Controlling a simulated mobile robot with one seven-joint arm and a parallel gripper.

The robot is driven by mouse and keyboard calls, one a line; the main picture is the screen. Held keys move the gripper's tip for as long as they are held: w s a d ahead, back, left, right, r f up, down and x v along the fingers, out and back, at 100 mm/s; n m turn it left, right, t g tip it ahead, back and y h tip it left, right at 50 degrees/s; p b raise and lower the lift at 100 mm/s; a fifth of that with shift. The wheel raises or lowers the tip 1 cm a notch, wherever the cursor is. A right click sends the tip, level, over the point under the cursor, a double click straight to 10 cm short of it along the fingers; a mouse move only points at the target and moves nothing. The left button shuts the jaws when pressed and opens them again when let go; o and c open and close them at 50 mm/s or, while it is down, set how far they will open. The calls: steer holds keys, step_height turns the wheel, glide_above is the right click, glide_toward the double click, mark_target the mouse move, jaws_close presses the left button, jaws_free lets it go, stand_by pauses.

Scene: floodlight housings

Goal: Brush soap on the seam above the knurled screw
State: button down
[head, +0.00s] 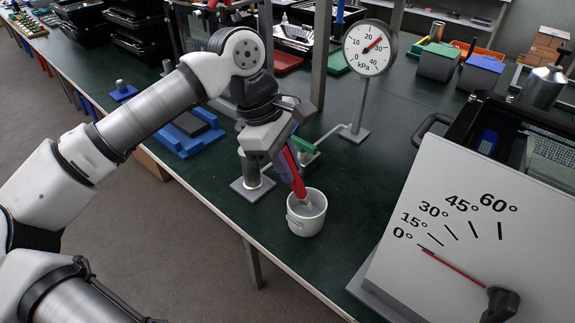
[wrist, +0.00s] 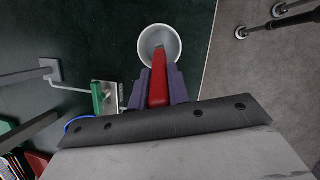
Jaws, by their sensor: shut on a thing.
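My gripper (head: 283,162) is shut on the red handle of a brush (head: 295,175). The brush points down, with its lower end in a white pot (head: 304,222) near the table's front edge. In the wrist view the red handle (wrist: 158,88) sits between the purple fingers of my gripper (wrist: 158,84), with the pot (wrist: 146,46) beyond it. The bristles are hidden or too small to make out. I cannot make out a floodlight housing, seam or knurled screw for certain.
A pressure gauge (head: 369,47) on a stand reads in kPa. A green block (head: 303,146) with a pipe stands behind my gripper. A white angle-scale panel (head: 480,225) fills the right front. A blue fixture (head: 190,135) lies to the left. Dark green table top is free right of the pot.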

mark_target(286, 151)
steer(key=shift+r+p, duration=1.1)
steer(key=shift+r, duration=1.3)
steer(key=shift+s+a+f, duration=0.1)
